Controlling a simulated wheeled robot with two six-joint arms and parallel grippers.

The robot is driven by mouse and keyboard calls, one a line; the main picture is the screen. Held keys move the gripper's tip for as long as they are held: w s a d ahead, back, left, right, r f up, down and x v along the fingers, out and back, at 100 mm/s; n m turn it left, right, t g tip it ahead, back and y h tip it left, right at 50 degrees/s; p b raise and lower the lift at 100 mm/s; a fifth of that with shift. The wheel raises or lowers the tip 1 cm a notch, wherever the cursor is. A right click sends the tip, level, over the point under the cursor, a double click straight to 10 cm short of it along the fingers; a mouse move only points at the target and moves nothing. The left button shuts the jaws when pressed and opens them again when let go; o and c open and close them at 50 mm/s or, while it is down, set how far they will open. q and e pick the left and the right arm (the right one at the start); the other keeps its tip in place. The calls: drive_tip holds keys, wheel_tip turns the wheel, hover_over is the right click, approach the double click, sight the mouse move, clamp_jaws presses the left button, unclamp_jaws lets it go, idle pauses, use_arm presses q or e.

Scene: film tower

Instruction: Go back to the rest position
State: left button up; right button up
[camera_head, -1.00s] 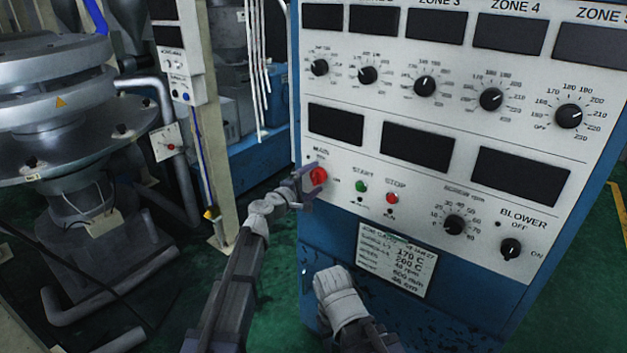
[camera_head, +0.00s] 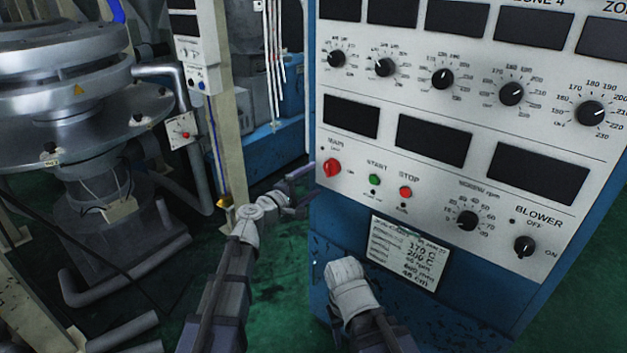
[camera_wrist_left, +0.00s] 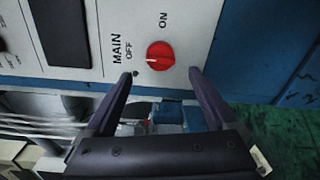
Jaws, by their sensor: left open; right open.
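My left gripper (camera_head: 303,189) is just left of the control panel's edge, below and left of the red MAIN knob (camera_head: 332,168). Its jaws are open and empty. In the left wrist view the open fingers (camera_wrist_left: 160,75) are dark and spread, with the red knob (camera_wrist_left: 160,56) seen beyond and between their tips, apart from them. My right arm (camera_head: 350,290) comes in at the bottom centre, in front of the blue lower cabinet; its fingers cannot be made out in the head view.
The control panel (camera_head: 450,110) on its blue cabinet (camera_head: 345,240) fills the right side. A large grey machine (camera_head: 65,100) stands at left, with a cream post (camera_head: 228,130) beside it. Green floor (camera_head: 285,285) is clear between them.

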use_arm(q)
drive_tip(key=s+d+f+m+g+y, duration=0.1)
drive_tip(key=s+f+m+g+y, duration=0.1)
drive_tip(key=s+f+m+g, duration=0.8)
drive_tip(key=s+a+f+m+g+y, duration=0.2)
drive_tip(key=s+a+f+y, duration=0.3)
drive_tip(key=s, duration=0.4)
drive_tip(key=s+a+f+m+g+y, duration=0.1)
drive_tip(key=s+a+f+y, duration=0.2)
drive_tip(key=s+a+f, duration=0.4)
drive_tip(key=s+d+r+m+g+y, duration=0.15)
drive_tip(key=s+d+m, duration=0.25)
drive_tip(key=s+d, duration=0.45)
wheel_tip(320, 180, up, 13)
drive_tip(key=w+d+p, duration=0.1)
drive_tip(key=p, duration=1.2)
drive_tip(key=shift+w+f, duration=0.15)
drive_tip(key=shift+w, duration=0.05)
